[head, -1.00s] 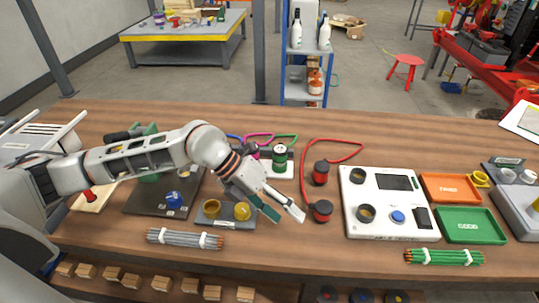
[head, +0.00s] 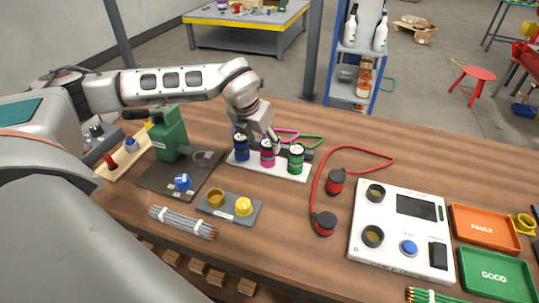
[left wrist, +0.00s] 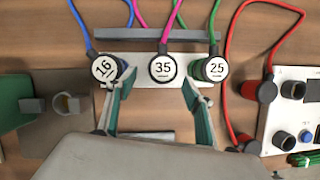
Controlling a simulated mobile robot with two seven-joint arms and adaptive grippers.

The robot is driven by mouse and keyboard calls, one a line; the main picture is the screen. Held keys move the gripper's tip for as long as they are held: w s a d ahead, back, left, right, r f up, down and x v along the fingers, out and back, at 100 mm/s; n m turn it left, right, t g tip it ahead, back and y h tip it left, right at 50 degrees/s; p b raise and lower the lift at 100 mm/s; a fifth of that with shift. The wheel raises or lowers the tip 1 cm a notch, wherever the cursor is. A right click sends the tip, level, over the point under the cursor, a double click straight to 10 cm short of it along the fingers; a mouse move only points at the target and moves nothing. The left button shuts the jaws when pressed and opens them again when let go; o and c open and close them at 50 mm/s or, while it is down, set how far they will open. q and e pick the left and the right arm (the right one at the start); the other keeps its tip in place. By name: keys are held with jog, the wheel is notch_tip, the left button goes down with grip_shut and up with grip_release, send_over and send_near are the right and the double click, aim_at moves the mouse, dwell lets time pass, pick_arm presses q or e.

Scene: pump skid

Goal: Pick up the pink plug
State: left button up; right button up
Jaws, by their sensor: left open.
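The pink plug (head: 267,152) stands in the middle of a white strip (head: 242,164), between a blue plug (head: 241,147) and a green plug (head: 296,158). In the left wrist view the pink plug (left wrist: 163,68) has a white cap marked 35, the blue plug (left wrist: 108,68) is marked 16 and the green plug (left wrist: 215,69) is marked 25. My left gripper (left wrist: 152,92) is open, its fingertips near the blue and green plugs with the pink plug centred between and beyond them. In the head view the left gripper (head: 268,138) is just above and behind the plugs, partly hidden. My right gripper is not in view.
A red cable with two red-black plugs (head: 336,182) lies to the right. A white tester box (head: 403,270), an orange tray (head: 484,230) and a green tray (head: 494,274) are further right. A grey block with yellow caps (head: 230,207) and a grey rod bundle (head: 182,222) lie in front.

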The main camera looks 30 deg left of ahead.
aim_at(266, 144)
pick_arm(q)
jog(key=x, duration=0.5)
jog(key=shift+w+d, duration=0.1)
jog(key=shift+w, duration=0.3)
jog(key=c, duration=1.3)
